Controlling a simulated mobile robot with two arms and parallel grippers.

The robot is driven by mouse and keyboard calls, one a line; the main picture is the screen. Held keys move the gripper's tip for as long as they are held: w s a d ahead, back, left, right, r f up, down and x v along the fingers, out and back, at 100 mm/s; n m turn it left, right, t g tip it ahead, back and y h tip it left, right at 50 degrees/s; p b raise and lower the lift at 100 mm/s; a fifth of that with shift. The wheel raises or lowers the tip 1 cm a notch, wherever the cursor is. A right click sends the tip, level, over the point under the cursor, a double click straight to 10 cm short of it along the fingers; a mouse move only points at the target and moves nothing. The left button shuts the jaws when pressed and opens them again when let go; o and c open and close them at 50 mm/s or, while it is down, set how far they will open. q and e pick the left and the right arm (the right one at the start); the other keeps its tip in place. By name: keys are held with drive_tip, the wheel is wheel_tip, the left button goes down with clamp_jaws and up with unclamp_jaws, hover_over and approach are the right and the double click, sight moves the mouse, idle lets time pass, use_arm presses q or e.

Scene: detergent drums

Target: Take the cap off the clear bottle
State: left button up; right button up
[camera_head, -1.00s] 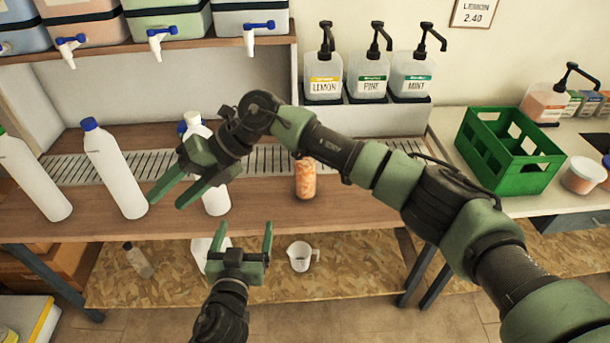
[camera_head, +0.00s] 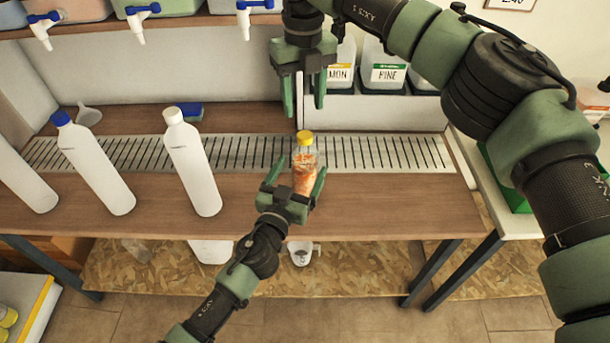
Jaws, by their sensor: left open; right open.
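The clear bottle (camera_head: 304,160) stands upright on the wooden bench and shows orange contents. Its yellow cap (camera_head: 305,138) is on top. My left gripper (camera_head: 302,186) is open at the bottle's lower part, with one finger on each side of it as seen here; I cannot tell whether they touch it. My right gripper (camera_head: 303,108) is open and empty, fingers pointing down, above and behind the cap in the picture, apart from it.
White bottles (camera_head: 193,165) stand to the left, one with a white cap and others with blue caps. A slotted drain strip (camera_head: 400,152) runs along the bench. A green crate (camera_head: 500,180) is partly hidden by my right arm.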

use_arm(q)
drive_tip(key=x, duration=0.4)
drive_tip(key=shift+s+f, duration=0.1)
drive_tip(key=shift+f, duration=0.05)
drive_tip(key=shift+s, duration=0.1)
clamp_jaws()
